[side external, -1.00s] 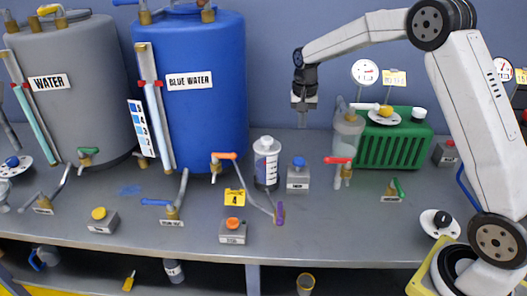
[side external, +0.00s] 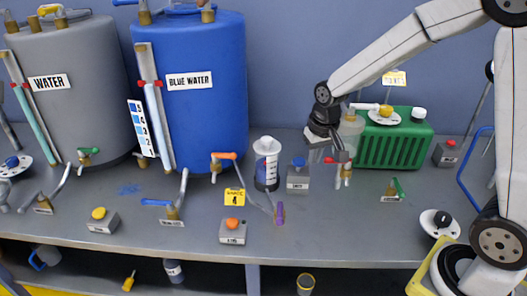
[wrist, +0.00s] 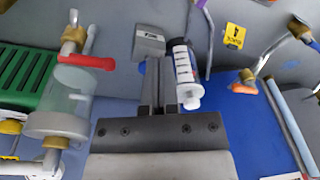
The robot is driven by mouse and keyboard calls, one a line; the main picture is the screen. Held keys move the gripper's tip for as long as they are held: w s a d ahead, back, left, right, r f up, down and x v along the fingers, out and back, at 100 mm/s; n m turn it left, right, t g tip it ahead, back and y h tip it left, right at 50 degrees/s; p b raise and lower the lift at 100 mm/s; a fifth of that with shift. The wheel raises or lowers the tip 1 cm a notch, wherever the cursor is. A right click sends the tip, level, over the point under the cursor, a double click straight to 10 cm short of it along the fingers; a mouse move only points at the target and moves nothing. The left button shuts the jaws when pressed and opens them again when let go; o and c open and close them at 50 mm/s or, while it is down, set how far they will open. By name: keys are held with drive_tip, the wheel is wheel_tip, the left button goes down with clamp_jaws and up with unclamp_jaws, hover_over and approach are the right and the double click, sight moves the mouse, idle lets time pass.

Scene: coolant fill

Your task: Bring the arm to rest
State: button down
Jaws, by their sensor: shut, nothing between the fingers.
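My gripper (side external: 322,150) hangs below my wrist, right of the middle of the bench, in front of the clear cylinder beside the green ribbed box (side external: 395,148). In the wrist view my gripper (wrist: 158,82) has its two fingers together, with nothing between them. The arm reaches in from the upper right, with the forearm sloping down to the left. In the side view the gripper overlaps the red-handled valve, and I cannot tell how far apart they are.
A blue tank (side external: 190,110) and a grey tank (side external: 65,105) stand at the back left. A white-capped graduated bottle (side external: 266,165) and a blue-button box (side external: 298,174) stand left of the gripper. The clear cylinder (wrist: 75,95) and red valve handle (wrist: 86,62) are close by.

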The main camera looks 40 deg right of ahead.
drive_tip(key=s+a+f+n, duration=0.1)
drive_tip(key=s+a+n, duration=0.1)
drive_tip(key=s, duration=0.3)
drive_tip(key=s+a+f+n+t, duration=0.1)
drive_tip(key=s, duration=0.5)
drive_tip(key=shift+s+a+f+n, duration=0.2)
drive_tip(key=shift+a+f+n, duration=0.15)
drive_tip(key=shift+f+n, duration=0.05)
